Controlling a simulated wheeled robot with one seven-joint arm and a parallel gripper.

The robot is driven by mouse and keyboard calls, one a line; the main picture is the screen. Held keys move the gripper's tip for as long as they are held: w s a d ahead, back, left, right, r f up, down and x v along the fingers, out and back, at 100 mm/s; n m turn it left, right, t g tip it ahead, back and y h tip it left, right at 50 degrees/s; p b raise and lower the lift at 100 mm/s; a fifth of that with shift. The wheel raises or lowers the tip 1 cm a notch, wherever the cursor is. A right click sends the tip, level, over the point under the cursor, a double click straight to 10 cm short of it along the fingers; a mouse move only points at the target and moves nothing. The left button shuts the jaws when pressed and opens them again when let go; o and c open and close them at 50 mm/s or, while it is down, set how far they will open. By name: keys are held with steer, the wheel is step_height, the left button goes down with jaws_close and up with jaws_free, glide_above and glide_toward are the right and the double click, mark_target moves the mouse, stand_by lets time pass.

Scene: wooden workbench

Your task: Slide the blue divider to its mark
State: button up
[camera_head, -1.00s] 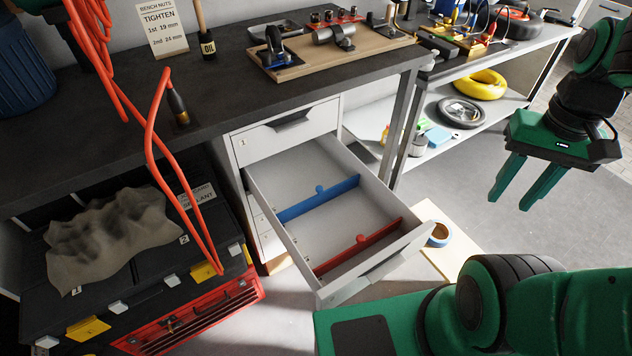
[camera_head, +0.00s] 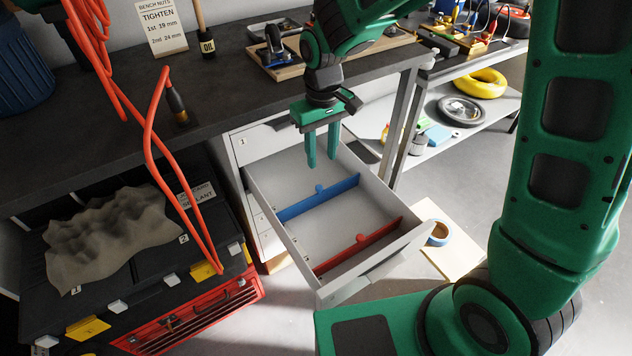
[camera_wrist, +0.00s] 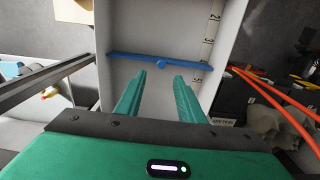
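The blue divider (camera_head: 300,205) stands across the open white drawer (camera_head: 290,248), with a small round knob (camera_head: 319,189) at its middle. In the wrist view the blue divider (camera_wrist: 130,57) lies beyond the fingertips, its knob (camera_wrist: 161,64) between them in line. A numbered scale (camera_wrist: 207,50) runs along the drawer's side in that view; which mark is meant I cannot tell. My gripper (camera_head: 321,164) points down over the rear part of the drawer, behind the divider and apart from it. In the wrist view my gripper (camera_wrist: 160,76) is open and empty.
A red divider (camera_head: 358,248) stands nearer the drawer front. The dark bench top (camera_head: 225,85) overhangs the drawer's rear. An orange hose (camera_head: 165,165) hangs at left over black toolboxes (camera_head: 115,285). A blue tape roll (camera_head: 438,234) lies on a board to the right.

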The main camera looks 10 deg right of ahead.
mark_target(319, 187)
steer(key=f, duration=1.1)
steer(key=shift+a, duration=0.2)
jaws_close()
